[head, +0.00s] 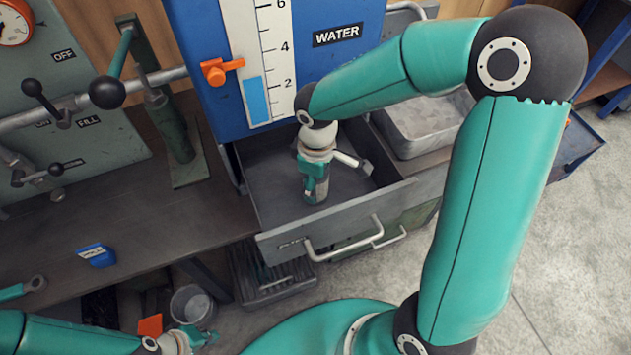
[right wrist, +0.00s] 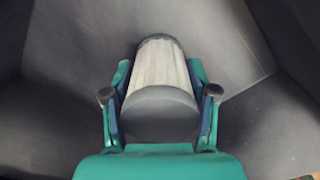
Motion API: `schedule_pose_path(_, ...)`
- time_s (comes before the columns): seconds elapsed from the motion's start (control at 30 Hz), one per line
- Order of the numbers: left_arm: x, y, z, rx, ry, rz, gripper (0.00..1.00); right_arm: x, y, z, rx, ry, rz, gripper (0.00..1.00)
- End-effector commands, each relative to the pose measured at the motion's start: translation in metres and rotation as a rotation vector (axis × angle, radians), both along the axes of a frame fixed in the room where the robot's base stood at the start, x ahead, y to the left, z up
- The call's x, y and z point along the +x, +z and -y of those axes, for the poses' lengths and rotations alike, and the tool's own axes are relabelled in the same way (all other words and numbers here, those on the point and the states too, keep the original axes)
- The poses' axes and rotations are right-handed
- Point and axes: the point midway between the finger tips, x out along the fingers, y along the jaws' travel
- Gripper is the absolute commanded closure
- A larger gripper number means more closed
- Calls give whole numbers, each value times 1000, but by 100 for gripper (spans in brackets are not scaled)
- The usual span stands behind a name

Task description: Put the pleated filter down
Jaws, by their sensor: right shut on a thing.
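The pleated filter (right wrist: 157,68) has pale pleats and dark end caps. It lies between the two fingers of my right gripper (right wrist: 160,100), which is shut on it. In the head view my right gripper (head: 316,188) points down inside the open drawer (head: 268,247), and the filter is mostly hidden by the fingers. I cannot tell whether the filter touches the drawer floor. My left gripper (head: 200,339) is low at the bottom left, away from the filter, too small to tell if open or shut.
A blue WATER gauge panel (head: 337,36) stands behind the drawer. A grey metal tray (head: 425,128) sits to its right. A bucket (head: 190,303) stands below. The drawer floor around the gripper looks clear.

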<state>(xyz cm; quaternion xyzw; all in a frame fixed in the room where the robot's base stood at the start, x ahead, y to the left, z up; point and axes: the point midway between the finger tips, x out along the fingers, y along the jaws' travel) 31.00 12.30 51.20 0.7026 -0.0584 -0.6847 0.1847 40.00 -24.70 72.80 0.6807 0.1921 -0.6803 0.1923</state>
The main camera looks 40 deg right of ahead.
Motion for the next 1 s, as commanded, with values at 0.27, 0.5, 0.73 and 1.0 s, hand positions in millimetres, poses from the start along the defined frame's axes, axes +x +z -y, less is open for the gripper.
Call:
schedule_pose_path(0.27, 0, 0, 0, 0, 0, 0, 100, -1, 0, 0, 0, 0, -1, 16)
schedule_pose_path(0.5, 0, 0, 0, 0, 0, 0, 100, -1, 0, 0, -1, -1, -1, 16)
schedule_pose_path(0.73, 0, 4, 0, 0, 0, 0, 100, 1, 14, 1, -1, -1, 4, 16)
schedule_pose_path(1.0, 0, 15, 0, 0, 0, 0, 100, 0, 65, 0, 0, -2, 6, 16)
